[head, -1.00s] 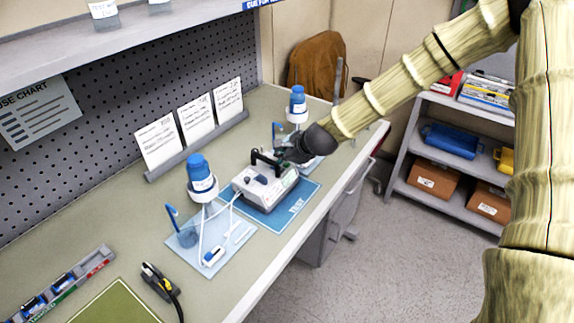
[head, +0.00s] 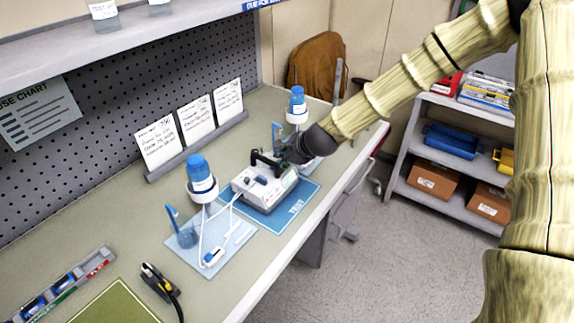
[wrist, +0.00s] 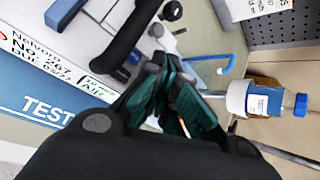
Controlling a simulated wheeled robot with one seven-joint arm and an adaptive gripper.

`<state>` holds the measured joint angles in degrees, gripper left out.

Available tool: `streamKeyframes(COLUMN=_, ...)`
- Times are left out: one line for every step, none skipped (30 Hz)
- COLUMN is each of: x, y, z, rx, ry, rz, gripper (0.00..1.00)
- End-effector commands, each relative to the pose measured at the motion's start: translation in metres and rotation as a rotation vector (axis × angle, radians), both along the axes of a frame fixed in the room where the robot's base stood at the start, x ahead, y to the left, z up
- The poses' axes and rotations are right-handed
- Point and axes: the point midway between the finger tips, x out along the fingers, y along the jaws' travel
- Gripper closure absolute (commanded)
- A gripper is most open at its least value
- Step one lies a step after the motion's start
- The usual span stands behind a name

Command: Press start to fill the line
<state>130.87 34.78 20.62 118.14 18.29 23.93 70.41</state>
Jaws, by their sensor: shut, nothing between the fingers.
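The white infusion pump (head: 254,186) with a black carry handle sits on the blue TEST mat (head: 296,207). The wrist view shows its labelled side (wrist: 42,62) at the upper left, with a green sticker on it. My gripper (head: 280,164) is at the pump's far right end, close to the handle. In the wrist view my gripper's green fingers (wrist: 172,92) are shut and empty beside the pump. Whether they touch it I cannot tell. The start button cannot be made out; my gripper and the handle cover part of the pump.
A blue-capped bottle (head: 201,174) on a stand, with white tubing, is at the pump's left. A second bottle (head: 297,102) stands behind it, also seen in the wrist view (wrist: 270,102). Cards (head: 195,120) line the back. A black-and-yellow tool (head: 158,281) lies in front.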

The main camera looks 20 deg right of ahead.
Motion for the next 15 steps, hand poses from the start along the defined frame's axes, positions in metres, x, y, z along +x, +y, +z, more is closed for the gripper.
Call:
streamKeyframes(x=-0.0001, y=0.0, z=-0.0006, rx=0.0, ry=0.0, rz=0.0, gripper=1.0)
streamKeyframes(x=-0.0001, y=0.0, z=-0.0012, rx=0.0, ry=0.0, rz=0.0, gripper=1.0)
streamKeyframes(x=-0.0001, y=0.0, z=-0.0022, rx=0.0, ry=0.0, rz=0.0, gripper=1.0)
streamKeyframes(x=0.0, y=0.0001, z=-0.0032, rx=0.0, ry=0.0, rz=0.0, gripper=1.0)
streamKeyframes(x=-0.0001, y=0.0002, z=-0.0042, rx=0.0, ry=0.0, rz=0.0, gripper=1.0)
streamKeyframes(x=-0.0002, y=0.0003, z=-0.0055, rx=0.0, ry=0.0, rz=0.0, gripper=1.0)
streamKeyframes(x=-0.0002, y=0.0003, z=-0.0065, rx=0.0, ry=0.0, rz=0.0, gripper=1.0)
streamKeyframes(x=-0.0002, y=0.0005, z=-0.0074, rx=0.0, ry=0.0, rz=0.0, gripper=1.0)
streamKeyframes(x=-0.0002, y=0.0005, z=-0.0082, rx=0.0, ry=0.0, rz=0.0, gripper=1.0)
streamKeyframes(x=-0.0001, y=0.0006, z=-0.0085, rx=0.0, ry=0.0, rz=0.0, gripper=1.0)
streamKeyframes(x=-0.0001, y=0.0006, z=-0.0085, rx=0.0, ry=0.0, rz=0.0, gripper=1.0)
streamKeyframes(x=-0.0001, y=0.0006, z=-0.0084, rx=0.0, ry=0.0, rz=0.0, gripper=1.0)
streamKeyframes(x=-0.0001, y=0.0006, z=-0.0082, rx=0.0, ry=0.0, rz=0.0, gripper=1.0)
streamKeyframes(x=-0.0001, y=0.0006, z=-0.008, rx=0.0, ry=0.0, rz=0.0, gripper=1.0)
streamKeyframes(x=-0.0001, y=0.0006, z=-0.008, rx=0.0, ry=0.0, rz=0.0, gripper=1.0)
